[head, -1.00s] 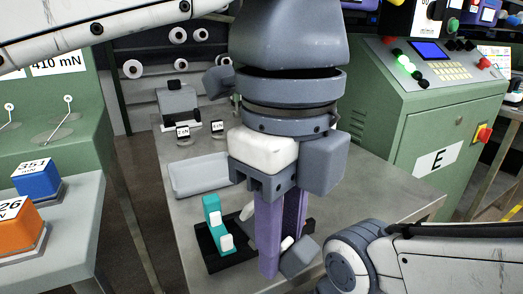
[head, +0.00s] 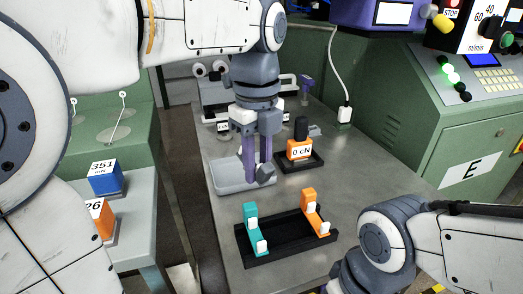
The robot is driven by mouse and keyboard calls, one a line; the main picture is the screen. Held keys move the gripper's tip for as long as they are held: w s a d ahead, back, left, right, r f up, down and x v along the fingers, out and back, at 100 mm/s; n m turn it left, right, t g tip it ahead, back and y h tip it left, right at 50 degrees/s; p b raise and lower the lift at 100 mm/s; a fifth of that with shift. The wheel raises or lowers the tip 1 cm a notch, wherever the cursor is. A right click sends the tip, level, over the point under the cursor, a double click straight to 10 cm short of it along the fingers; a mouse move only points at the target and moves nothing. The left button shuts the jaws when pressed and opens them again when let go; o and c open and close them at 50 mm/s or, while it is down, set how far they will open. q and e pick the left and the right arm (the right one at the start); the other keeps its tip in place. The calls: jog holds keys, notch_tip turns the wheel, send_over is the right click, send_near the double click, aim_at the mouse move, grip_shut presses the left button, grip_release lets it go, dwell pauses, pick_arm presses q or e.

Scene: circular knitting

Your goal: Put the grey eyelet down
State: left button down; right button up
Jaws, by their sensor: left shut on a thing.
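My left gripper (head: 257,178) points down with its purple fingers shut on a small grey piece, the grey eyelet (head: 266,174), which shows at the right side of the fingertips. The fingers are over the right part of the shallow light grey tray (head: 226,185). I cannot tell whether the eyelet touches anything below. A black rack (head: 270,257) nearer to me holds a teal piece (head: 251,218) at its left end and an orange piece (head: 310,200) at its right end, both with white parts. Of my right arm only links show at the lower right; its gripper is out of view.
An orange gauge reading 0 cN (head: 300,149) stands on a black base right of my left gripper. A green machine cabinet (head: 478,165) marked E bounds the table (head: 350,165) on the right. Blue (head: 104,180) and orange weights stand on the left bench. Bare table lies between rack and gauge.

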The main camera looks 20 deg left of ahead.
pick_arm(q)
jog(key=w+a+f, duration=0.1)
jog(key=w, duration=0.1)
jog(key=w+a+f+b, duration=0.1)
jog(key=w+a, duration=0.1)
jog(key=w, duration=0.1)
jog(key=w+a+f+b, duration=0.1)
jog(key=w+a, duration=0.1)
jog(key=w, duration=0.1)
jog(key=shift+a, duration=0.2)
notch_tip(320, 180, down, 4)
jog(key=b, duration=0.5)
jog(key=shift+s+f, duration=0.1)
jog(key=c, duration=0.7)
grip_release()
